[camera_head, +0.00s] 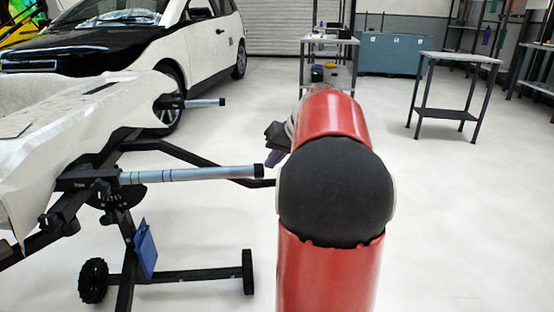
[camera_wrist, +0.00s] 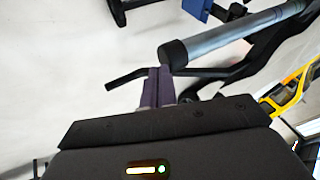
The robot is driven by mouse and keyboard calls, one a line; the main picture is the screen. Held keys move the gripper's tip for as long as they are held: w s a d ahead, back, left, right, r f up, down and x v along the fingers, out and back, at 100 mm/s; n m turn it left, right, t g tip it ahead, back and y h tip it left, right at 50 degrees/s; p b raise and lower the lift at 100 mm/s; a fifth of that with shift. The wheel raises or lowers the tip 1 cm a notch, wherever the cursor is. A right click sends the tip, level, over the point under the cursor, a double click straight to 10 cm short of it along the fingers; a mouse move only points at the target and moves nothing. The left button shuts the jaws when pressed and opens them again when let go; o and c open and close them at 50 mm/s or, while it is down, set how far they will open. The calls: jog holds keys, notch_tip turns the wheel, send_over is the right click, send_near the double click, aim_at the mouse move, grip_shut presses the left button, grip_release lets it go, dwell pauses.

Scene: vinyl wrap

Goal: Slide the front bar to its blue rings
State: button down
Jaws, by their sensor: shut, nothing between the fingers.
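The front bar (camera_head: 200,173) is a grey tube with a black end cap, sticking out to the right from a black holder (camera_head: 88,180) on the stand. Thin bluish rings show along its left half, nearer the holder. In the wrist view the bar (camera_wrist: 232,38) runs to the upper right, its black cap (camera_wrist: 173,53) close to my fingertips. My gripper (camera_head: 274,158) is just right of the bar's cap, partly hidden by my red arm. Its purple fingers (camera_wrist: 158,84) are shut and empty. I cannot tell whether they touch the cap.
A second bar (camera_head: 203,102) sticks out farther back. A white bumper panel (camera_head: 60,140) lies on the wheeled black stand (camera_head: 190,276), where a blue pouch (camera_head: 146,248) hangs. A car (camera_head: 130,40) and a small table (camera_head: 455,57) stand behind. Open floor lies right of my arm.

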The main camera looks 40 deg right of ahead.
aim_at(225, 169)
jog(key=w+a, duration=0.2)
jog(key=a, duration=0.1)
jog(key=w+a, duration=0.2)
jog(key=a, duration=0.1)
jog(key=w+a, duration=0.2)
jog(key=a, duration=0.2)
jog(key=shift+w+a, duration=0.1)
jog(key=shift+w, duration=0.2)
